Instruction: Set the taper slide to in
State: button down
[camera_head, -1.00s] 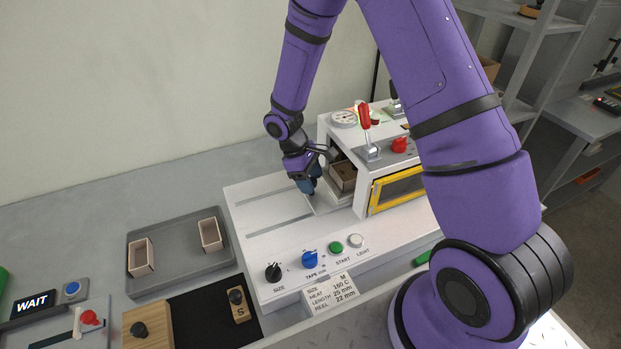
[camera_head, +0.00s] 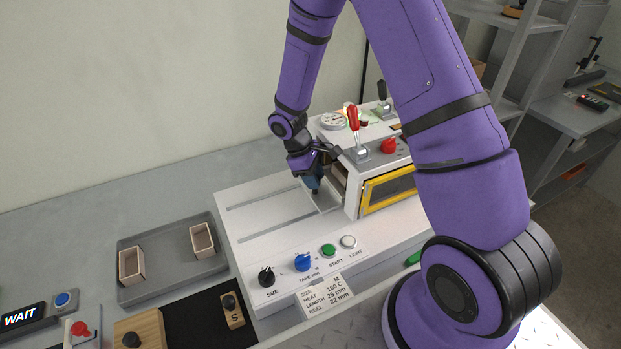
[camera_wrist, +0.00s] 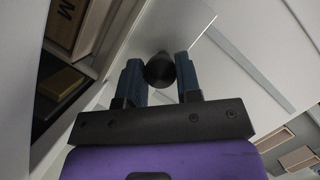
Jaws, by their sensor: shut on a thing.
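The taper slide is a pale plate (camera_head: 327,203) on the white machine bed, in front of the housing's opening. A round black knob (camera_wrist: 159,70) stands on it in the wrist view. My gripper (camera_wrist: 160,75) has its blue fingers shut on this knob, one on each side. In the head view my gripper (camera_head: 314,188) reaches down to the plate, just left of the opening, and hides most of the knob.
The housing with a yellow-framed window (camera_head: 388,189) stands right of my gripper. A box marked M (camera_wrist: 66,22) lies inside the opening. A red-handled lever (camera_head: 353,118) rises above. Dials and buttons line the front. A grey tray (camera_head: 172,287) holds two small boxes.

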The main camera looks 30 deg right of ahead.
jog(key=c, duration=0.8)
grip_release()
jog(key=shift+d, duration=0.1)
jog(key=v, duration=1)
jog(key=shift+r, duration=0.4)
jog(key=shift+w, duration=0.15)
